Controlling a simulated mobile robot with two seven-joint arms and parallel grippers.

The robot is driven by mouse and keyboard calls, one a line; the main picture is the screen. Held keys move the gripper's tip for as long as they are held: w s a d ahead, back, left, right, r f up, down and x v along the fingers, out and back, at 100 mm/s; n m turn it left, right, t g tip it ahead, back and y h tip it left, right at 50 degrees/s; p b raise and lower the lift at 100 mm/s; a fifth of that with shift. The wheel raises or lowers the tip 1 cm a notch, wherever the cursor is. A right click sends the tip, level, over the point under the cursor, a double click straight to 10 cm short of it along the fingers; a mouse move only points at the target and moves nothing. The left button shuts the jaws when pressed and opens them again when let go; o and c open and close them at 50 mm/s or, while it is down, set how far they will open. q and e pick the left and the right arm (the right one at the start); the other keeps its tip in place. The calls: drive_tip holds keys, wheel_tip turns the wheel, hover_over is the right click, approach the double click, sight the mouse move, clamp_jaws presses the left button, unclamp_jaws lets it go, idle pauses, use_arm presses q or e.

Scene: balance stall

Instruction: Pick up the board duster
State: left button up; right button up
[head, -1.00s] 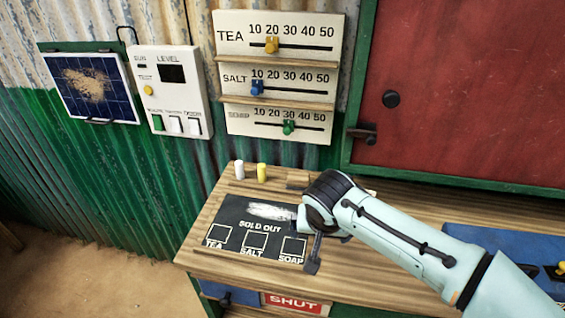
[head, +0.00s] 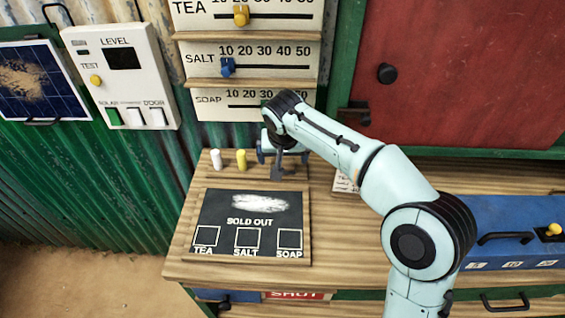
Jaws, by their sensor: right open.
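My right gripper (head: 281,168) is open and points down at the back of the wooden counter (head: 330,230), just behind the chalkboard. The board duster, a small wooden block at the back of the counter in the earlier view, is now hidden behind my right gripper and wrist. I cannot tell whether the fingers are around it or touching it. My left gripper is not in view.
A white chalk (head: 216,160) and a yellow chalk (head: 241,159) stand left of my right gripper. The chalkboard (head: 220,213) lies in front, with a white smear. Slider panels (head: 250,53) rise behind. A blue panel (head: 500,228) is at right.

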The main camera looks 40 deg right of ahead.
sight(283, 160)
drive_tip(key=shift+w+d, duration=0.35)
drive_tip(key=shift+w, duration=0.1)
drive_tip(key=b+x, duration=0.1)
drive_tip(key=x, duration=0.4)
drive_tip(key=c, duration=1.1)
